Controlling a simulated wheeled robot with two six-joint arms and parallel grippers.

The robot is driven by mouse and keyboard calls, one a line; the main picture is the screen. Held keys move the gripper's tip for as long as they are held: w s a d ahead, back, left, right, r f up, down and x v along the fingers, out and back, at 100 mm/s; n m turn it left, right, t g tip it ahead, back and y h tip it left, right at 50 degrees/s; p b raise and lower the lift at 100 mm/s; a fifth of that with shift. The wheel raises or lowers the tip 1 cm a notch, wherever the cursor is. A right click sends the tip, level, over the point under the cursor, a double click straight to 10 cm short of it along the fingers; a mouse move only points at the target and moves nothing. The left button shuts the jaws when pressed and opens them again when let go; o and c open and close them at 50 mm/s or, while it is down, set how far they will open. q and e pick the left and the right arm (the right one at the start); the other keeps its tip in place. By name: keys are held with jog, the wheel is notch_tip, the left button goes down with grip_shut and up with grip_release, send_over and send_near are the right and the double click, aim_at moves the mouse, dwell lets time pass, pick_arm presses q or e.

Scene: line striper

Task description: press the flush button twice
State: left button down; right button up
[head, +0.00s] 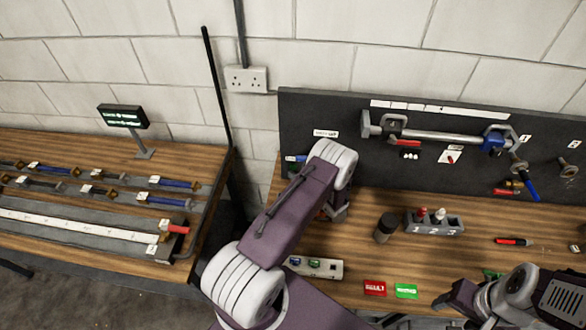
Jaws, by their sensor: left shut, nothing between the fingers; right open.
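No part is clearly readable as the flush button; a panel left of my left arm's wrist, with a blue and green item (295,159), is partly covered by the arm. A pale box (315,267) with small green and blue parts lies near the bench's front edge. My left gripper (333,214) points down at the bench beside the black board, shut and empty, its tips largely hidden by my own arm. My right gripper (446,302) is open and empty at the bench's front right.
A dark cup (386,227) and a grey numbered holder (450,227) stand right of my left gripper. Red (374,288) and green (406,291) cards lie in front. The black board (350,150) carries a metal tube (440,136). A second bench (70,150) is at left.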

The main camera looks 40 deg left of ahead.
pick_arm(q)
jog(key=shift+w, duration=0.1)
dwell(0.3)
jog(key=shift+w+a+f+b, duration=0.1)
jog(key=shift+w+a+b, duration=0.05)
jog(key=shift+b, duration=0.2)
jog(key=shift+w, duration=0.1)
jog(key=shift+w+a+b, duration=0.3)
jog(key=shift+w+b, duration=0.05)
jog(key=shift+w, duration=0.05)
dwell(0.5)
jog(key=shift+d, duration=0.1)
jog(key=shift+s+d+p, duration=0.35)
jog(key=shift+s, duration=0.4)
